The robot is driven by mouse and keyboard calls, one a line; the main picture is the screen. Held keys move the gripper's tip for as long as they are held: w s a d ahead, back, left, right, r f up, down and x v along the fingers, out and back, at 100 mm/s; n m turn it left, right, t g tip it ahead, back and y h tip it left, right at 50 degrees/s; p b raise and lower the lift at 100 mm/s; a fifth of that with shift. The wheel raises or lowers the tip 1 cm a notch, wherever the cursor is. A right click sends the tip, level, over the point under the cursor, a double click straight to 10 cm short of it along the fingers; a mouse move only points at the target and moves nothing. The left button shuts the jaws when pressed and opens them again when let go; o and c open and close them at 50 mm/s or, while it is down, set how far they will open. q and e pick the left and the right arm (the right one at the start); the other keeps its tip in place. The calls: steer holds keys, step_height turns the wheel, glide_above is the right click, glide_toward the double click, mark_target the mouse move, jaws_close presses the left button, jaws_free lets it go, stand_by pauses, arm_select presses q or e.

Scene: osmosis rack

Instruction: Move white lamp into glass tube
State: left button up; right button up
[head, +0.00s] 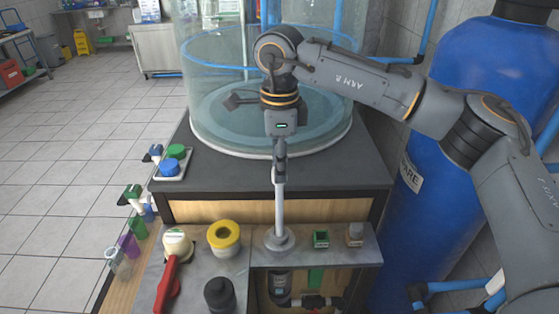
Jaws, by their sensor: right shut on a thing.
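My right gripper (280,158) points down in front of the large clear tank and is shut on the top end of a slim, pale rod, which looks like the white lamp (279,200). The lamp hangs upright. Its lower end meets a round grey collar (279,239) on the metal shelf; I cannot tell how far it goes in. Below the shelf, in line with the collar, is a dark, shiny cylinder (280,284) that may be part of the glass tube. My left gripper is not in view.
Spray bottles stand at left. A blue barrel (450,150) stands right.

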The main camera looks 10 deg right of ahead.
steer(key=b, duration=0.5)
glide_above(279, 220)
steer(key=shift+w+d+f, duration=0.1)
steer(key=shift+w+f, duration=0.05)
steer(key=shift+f, duration=1)
steer(key=shift+w+d+f, duration=0.1)
steer(key=shift+w+f, duration=0.05)
steer(key=shift+f, duration=1)
steer(key=shift+w+f, duration=0.15)
steer(key=shift+f, duration=1)
steer(key=shift+f+b, duration=2.6)
steer(key=shift+f, duration=0.9)
steer(key=shift+f, duration=0.1)
steer(key=shift+f+b, duration=1.1)
steer(key=shift+f, duration=0.15)
steer(key=o, duration=0.9)
steer(key=shift+o, duration=0.6)
steer(key=o, duration=0.3)
